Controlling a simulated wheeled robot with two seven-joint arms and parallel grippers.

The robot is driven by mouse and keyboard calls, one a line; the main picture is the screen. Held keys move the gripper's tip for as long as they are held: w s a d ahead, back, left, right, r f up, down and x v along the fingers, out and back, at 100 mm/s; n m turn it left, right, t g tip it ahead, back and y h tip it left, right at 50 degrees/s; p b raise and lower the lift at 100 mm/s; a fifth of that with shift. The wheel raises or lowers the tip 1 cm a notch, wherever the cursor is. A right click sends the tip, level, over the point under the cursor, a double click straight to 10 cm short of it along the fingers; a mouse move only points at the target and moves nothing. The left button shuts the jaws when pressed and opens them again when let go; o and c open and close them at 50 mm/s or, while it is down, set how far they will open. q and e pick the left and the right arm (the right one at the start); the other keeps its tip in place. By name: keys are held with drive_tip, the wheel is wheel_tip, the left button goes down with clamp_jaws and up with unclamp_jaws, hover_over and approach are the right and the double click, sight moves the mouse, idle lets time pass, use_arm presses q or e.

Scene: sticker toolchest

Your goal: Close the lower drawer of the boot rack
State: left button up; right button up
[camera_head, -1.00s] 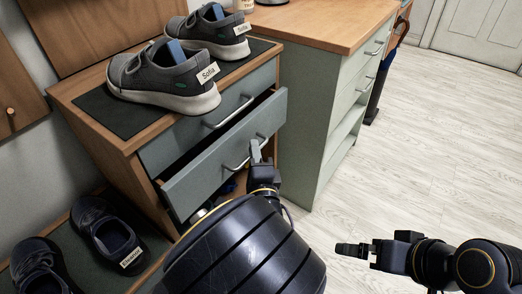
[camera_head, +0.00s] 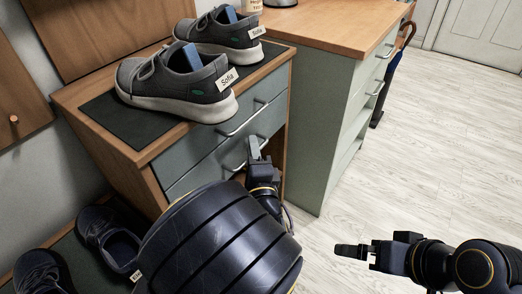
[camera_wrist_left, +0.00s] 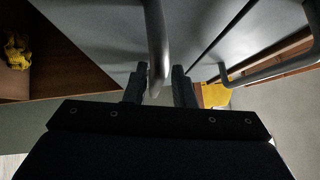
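The boot rack (camera_head: 155,188) stands at the left with two grey-green drawers. The upper drawer (camera_head: 205,138) looks shut. The lower drawer (camera_head: 210,172) sits flush or nearly flush beneath it; my arm hides part of its front. My left gripper (camera_head: 254,150) is at the lower drawer's handle (camera_head: 236,160). In the left wrist view a metal handle (camera_wrist_left: 156,45) runs between the fingers (camera_wrist_left: 159,88), which stand apart with a small gap beside it. My right gripper (camera_head: 355,250) is over the floor, away from the rack; its finger gap is not clear.
Grey shoes (camera_head: 180,85) labelled Sofia stand on the rack's top mat. Dark shoes (camera_head: 108,238) sit on a low shelf at the lower left. A green cabinet (camera_head: 315,130) stands right of the rack. The floor (camera_head: 430,150) at the right is clear.

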use_arm(q)
drive_tip(key=shift+f, duration=0.15)
drive_tip(key=p+v, duration=0.1)
drive_tip(key=v, duration=0.7)
drive_tip(key=shift+d+p, duration=0.1)
drive_tip(key=shift+p, duration=0.2)
